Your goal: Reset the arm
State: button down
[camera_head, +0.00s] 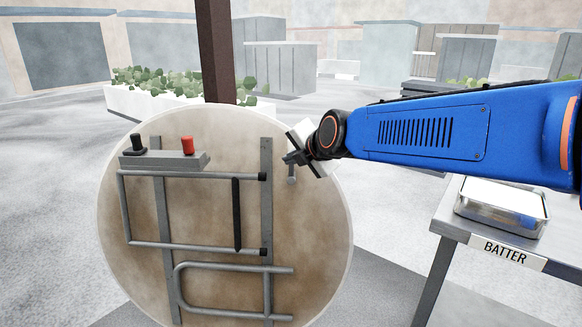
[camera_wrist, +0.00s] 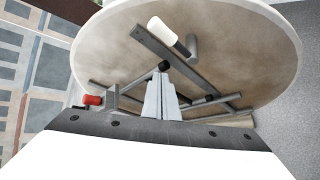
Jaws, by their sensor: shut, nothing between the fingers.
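My blue arm reaches in from the right in the camera_head view. My gripper (camera_head: 290,158) is at the right part of a large round board (camera_head: 225,125), in front of its face. In the camera_wrist view my gripper (camera_wrist: 162,80) shows its two grey fingers together, with nothing between them. The fingertips overlap the metal frame in that picture; I cannot tell whether they touch it. The board also shows in the camera_wrist view (camera_wrist: 240,50).
The board carries a grey tube frame (camera_head: 160,245), a bracket with a red knob (camera_head: 187,144) and a black knob (camera_head: 137,144). A brown post (camera_head: 216,50) stands behind. At right, a table labelled BATTER (camera_head: 503,252) holds a metal tray (camera_head: 462,205). A white planter (camera_head: 150,100) stands behind left.

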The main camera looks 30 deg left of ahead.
dwell(0.3)
jog(key=w+d+f+m+t+h, duration=0.2)
jog(key=d+m, duration=0.6)
jog(key=d, duration=1.2)
jog(key=d+f+m+g+h, duration=0.1)
jog(key=d+m+h, duration=0.2)
jog(key=d+m, duration=1.1)
jog(key=s+d+f+m+h, duration=0.1)
jog(key=s+d+f, duration=0.15)
jog(key=d, duration=0.65)
jog(key=s+d+f+m+h, duration=0.15)
jog(key=s+d, duration=0.25)
jog(key=d, duration=0.4)
jog(key=s+d+f+m+h, duration=0.1)
jog(key=s+d+f+m, duration=0.2)
jog(key=d, duration=0.6)
jog(key=s+d+f+m+g+h, duration=0.1)
jog(key=s+d+f+m, duration=0.3)
jog(key=s, duration=0.2)
jog(key=s+d+f+m+g+h, duration=0.1)
jog(key=s+d+f+m, duration=0.2)
jog(key=s, duration=0.4)
jog(key=shift+s+d+f+m, duration=0.25)
jog(key=shift+d+f+m, duration=0.15)
jog(key=shift+d, duration=0.85)
jog(key=shift+a, duration=0.1)
